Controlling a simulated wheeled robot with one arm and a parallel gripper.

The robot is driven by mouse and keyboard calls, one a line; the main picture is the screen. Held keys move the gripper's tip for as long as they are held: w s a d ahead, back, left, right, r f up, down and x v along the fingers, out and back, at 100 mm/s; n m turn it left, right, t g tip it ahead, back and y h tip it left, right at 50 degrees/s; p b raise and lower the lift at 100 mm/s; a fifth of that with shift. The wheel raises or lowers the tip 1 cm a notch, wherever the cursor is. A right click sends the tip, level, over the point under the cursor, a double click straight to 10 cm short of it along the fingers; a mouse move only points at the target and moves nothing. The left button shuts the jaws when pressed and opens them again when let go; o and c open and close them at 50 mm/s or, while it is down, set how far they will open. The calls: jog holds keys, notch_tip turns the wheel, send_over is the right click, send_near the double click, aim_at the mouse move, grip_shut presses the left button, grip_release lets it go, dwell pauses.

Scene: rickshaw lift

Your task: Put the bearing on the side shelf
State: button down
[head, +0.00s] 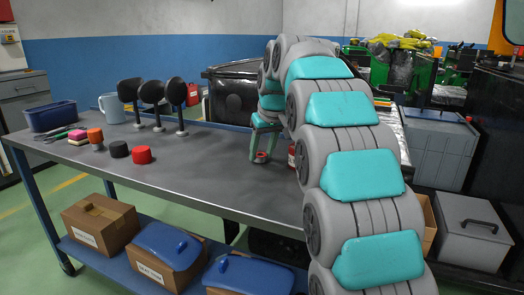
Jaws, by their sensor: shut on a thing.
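My gripper (263,153) points down over the right part of the grey workbench (210,165). Its teal fingers are shut on a small red ring-like thing (261,158), which looks like the bearing. The thing is low at the bench top; I cannot tell whether it touches it. My arm hides the right end of the bench. I cannot make out for sure which surface is the side shelf. A blue lower shelf (112,257) runs under the bench.
A red can (292,154) stands close right of my gripper, partly behind my arm. Boxes (100,224) fill the lower shelf. The bench middle is clear.

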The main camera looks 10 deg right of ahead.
jog(key=shift+c, duration=1.5)
grip_release()
jog(key=shift+f, duration=0.1)
